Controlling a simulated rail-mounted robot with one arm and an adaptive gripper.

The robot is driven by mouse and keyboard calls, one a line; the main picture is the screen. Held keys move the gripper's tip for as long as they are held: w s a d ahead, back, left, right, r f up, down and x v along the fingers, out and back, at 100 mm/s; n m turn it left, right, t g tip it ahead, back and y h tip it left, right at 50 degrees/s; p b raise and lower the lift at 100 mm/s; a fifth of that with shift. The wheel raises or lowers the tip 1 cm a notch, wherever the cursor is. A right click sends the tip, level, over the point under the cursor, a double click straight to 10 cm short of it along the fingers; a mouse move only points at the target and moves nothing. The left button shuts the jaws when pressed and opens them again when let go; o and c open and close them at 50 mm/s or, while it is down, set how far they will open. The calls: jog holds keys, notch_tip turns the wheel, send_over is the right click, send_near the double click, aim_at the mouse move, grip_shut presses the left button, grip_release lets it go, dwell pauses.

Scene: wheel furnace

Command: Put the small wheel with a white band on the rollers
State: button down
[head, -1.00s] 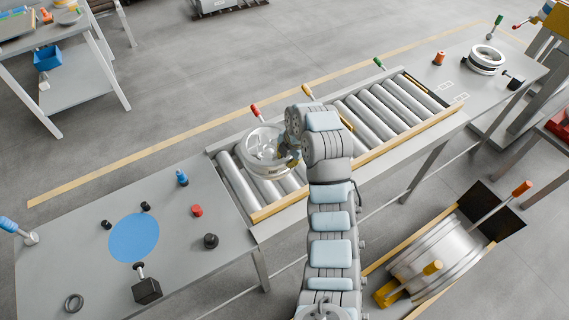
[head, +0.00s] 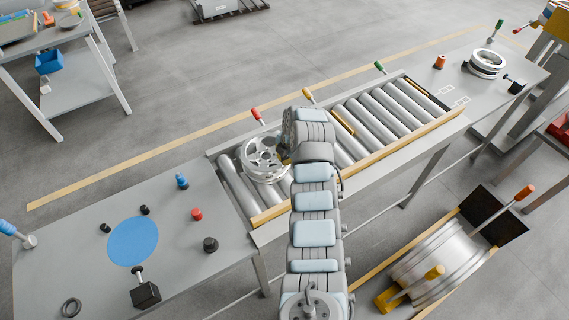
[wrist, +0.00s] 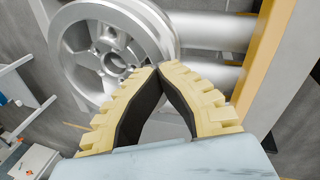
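A small silver spoked wheel (head: 264,157) is at the left end of the roller conveyor, over the rollers (head: 236,186). A pale band shows around its lower side. It also fills the upper middle of the wrist view (wrist: 110,50). My gripper (wrist: 158,68) has its yellow fingers brought together at the tips, at the wheel's near rim. The fingers appear closed on that rim, with an empty gap between their lower parts. In the head view my arm hides the fingertips. Whether the wheel fully rests on the rollers is hard to tell.
Another wheel with a pale rim (head: 487,63) lies on the table's far right, among small posts. A blue disc (head: 133,240) and several knobs lie on the left table. Red (head: 257,115), yellow and green handles line the conveyor's back edge. A large drum (head: 437,265) stands front right.

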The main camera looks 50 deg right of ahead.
jog(key=shift+w+d+f, duration=0.1)
jog(key=shift+f, duration=0.1)
jog(key=shift+f, duration=0.1)
jog(key=shift+s+x, duration=0.15)
jog(key=shift+x, duration=0.6)
jog(key=shift+s+x, duration=0.15)
jog(key=shift+x, duration=0.65)
jog(key=shift+f, duration=0.25)
jog(key=c, duration=1)
grip_release()
jog(key=shift+s+f, duration=0.1)
jog(key=shift+c, duration=0.2)
jog(key=shift+r, duration=0.45)
jog(key=v, duration=1.1)
jog(key=shift+r, duration=0.3)
